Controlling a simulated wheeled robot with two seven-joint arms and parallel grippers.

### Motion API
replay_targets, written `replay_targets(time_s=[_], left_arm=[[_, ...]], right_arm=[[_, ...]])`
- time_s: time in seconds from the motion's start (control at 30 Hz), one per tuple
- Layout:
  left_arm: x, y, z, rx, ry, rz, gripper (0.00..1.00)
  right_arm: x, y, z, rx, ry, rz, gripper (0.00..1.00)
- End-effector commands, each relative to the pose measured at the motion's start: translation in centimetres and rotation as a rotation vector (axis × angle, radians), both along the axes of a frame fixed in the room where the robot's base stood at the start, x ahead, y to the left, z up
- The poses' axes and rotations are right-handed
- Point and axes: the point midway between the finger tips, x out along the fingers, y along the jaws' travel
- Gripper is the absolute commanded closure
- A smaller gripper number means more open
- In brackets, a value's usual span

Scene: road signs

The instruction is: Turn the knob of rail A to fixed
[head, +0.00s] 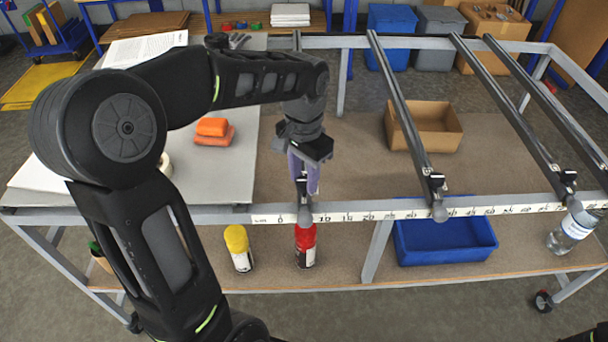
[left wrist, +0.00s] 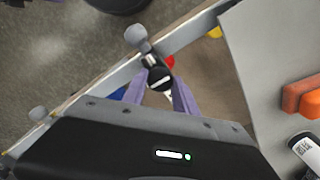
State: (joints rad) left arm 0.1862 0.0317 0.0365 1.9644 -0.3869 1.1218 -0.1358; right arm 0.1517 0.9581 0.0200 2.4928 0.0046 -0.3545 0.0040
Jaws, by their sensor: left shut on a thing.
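The leftmost rail (head: 297,40) runs front to back over the table frame; I take it as rail A, though no letter is legible. Its front end has a grey ball (head: 305,215) near the 0 of the scale. My left gripper (head: 304,180) is over that front end, pointing down. In the left wrist view its purple fingers (left wrist: 168,92) are on either side of a black knob (left wrist: 158,77) with a white mark, shut on it. The fingers partly hide the knob, and its setting cannot be read. My right gripper is out of view.
More rails (head: 400,105) with black knobs (head: 435,182) lie to the right. A scale strip (head: 355,216) runs along the front bar. A yellow bottle (head: 238,246), a red bottle (head: 306,246) and a blue bin (head: 445,243) are on the lower shelf. Orange blocks (head: 213,132) lie left.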

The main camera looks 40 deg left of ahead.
Motion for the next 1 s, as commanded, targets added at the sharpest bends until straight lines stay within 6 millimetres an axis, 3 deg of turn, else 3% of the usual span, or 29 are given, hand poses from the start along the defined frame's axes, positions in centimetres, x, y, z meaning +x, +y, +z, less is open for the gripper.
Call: replay_targets(time_s=[0.03, 0.07, 0.3, 0.67, 1.0], left_arm=[[0.0, 0.0, 0.0, 0.001, -0.001, -0.002, 1.00], [0.0, 0.0, 0.0, 0.001, -0.001, -0.001, 0.64], [0.0, 0.0, 0.0, 0.001, 0.000, 0.000, 0.45], [0.1, 0.0, 0.5, 0.001, -0.002, 0.001, 0.45], [0.1, 0.0, 5.4, 0.000, -0.005, 0.001, 0.45]], right_arm=[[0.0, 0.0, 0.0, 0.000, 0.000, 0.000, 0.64], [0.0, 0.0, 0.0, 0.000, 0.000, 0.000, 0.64], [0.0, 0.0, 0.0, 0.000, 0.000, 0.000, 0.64], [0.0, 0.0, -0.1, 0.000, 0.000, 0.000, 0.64], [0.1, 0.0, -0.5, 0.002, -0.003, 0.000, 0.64]])
